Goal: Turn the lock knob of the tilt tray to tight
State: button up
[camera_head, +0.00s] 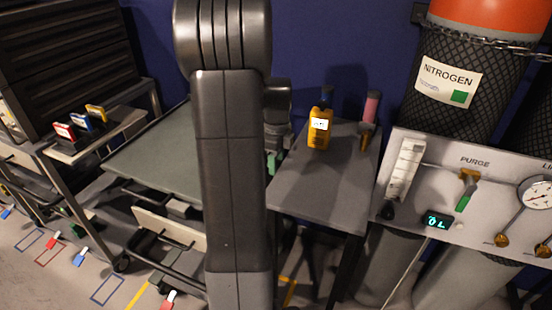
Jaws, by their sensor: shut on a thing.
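The tilt tray (155,155) is a flat grey-green panel left of centre, its right part hidden behind my arm. My arm stands upright across the middle of the view. The end of my arm, with my gripper (275,150), shows only in part just right of the arm column, low by the near table's left edge. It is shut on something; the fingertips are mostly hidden. A small green part (272,163) shows just below it, probably the lock knob. How far the knob is turned cannot be seen.
A grey side table (325,190) bears a yellow handheld meter (319,128) and a pink-topped bottle (371,106). Right of it stand a purge panel (475,190) and a nitrogen cylinder (455,75). A dark cabinet (65,60) stands at left; tags lie on the floor.

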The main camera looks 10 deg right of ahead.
jog(key=g+y+p, duration=0.1)
jog(key=p, duration=0.3)
jog(key=shift+w+d+r, duration=0.1)
jog(key=shift+r, duration=0.3)
jog(key=g+y+p, duration=0.1)
jog(key=p, duration=0.3)
jog(key=shift+w+d+f+g, duration=0.1)
jog(key=shift+w+g, duration=0.05)
jog(key=shift+g, duration=0.25)
jog(key=g+y+p, duration=0.1)
jog(key=p, duration=0.2)
jog(key=shift+w+d+f, duration=0.1)
jog(key=shift+w+f, duration=0.05)
jog(key=g+p, duration=0.1)
jog(key=g+y+p, duration=0.1)
jog(key=p, duration=0.1)
jog(key=shift+w+f, duration=0.1)
jog(key=shift+f, duration=0.2)
jog(key=o, duration=1)
